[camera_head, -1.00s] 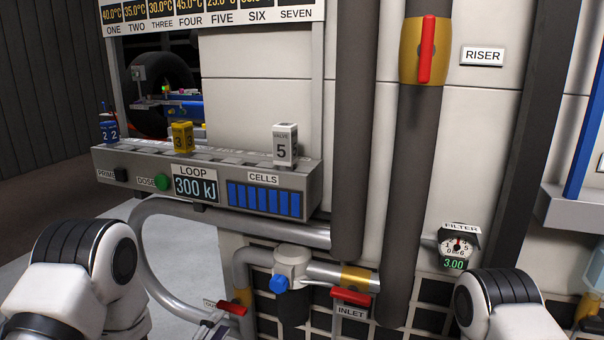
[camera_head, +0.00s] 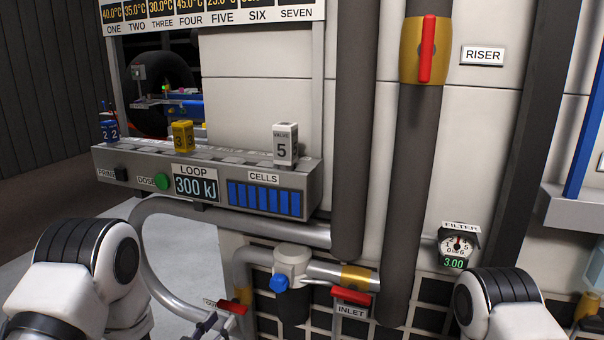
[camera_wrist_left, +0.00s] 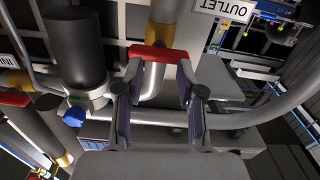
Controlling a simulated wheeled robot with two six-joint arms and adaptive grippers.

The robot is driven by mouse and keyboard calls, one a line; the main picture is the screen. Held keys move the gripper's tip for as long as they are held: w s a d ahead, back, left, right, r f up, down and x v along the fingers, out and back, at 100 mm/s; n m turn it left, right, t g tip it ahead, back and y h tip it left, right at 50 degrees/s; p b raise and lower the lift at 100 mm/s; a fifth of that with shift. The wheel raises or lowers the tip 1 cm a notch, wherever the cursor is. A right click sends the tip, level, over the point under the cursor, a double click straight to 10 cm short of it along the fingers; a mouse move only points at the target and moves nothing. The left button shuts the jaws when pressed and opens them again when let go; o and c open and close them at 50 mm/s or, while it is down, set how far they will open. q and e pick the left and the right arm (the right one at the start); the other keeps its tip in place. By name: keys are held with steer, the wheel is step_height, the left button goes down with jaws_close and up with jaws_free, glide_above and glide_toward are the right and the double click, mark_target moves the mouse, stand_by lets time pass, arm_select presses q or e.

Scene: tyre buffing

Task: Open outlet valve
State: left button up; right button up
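The outlet valve is a red handle (camera_head: 232,307) on a yellow body (camera_head: 243,296), low at the left of the pipework in the head view. In the left wrist view the red handle (camera_wrist_left: 160,53) lies crosswise to the pipe, below its yellow body (camera_wrist_left: 166,34). The upside-down OUTLET sign (camera_wrist_left: 227,9) is beside it. My left gripper (camera_wrist_left: 159,78) is open. Its two fingertips are close to the ends of the handle, one on each side; I cannot tell whether they touch. In the head view the left gripper (camera_head: 205,326) is partly cut off. My right gripper is out of view.
A filter housing with a blue knob (camera_head: 279,283) and the red INLET handle (camera_head: 350,296) are right of the outlet valve. A curved grey pipe (camera_head: 150,262) runs left of it. The control box (camera_head: 205,180) is above. The RISER valve (camera_head: 426,50) is at the top.

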arm_select(q)
steer(key=shift+x, duration=0.95)
jaws_close()
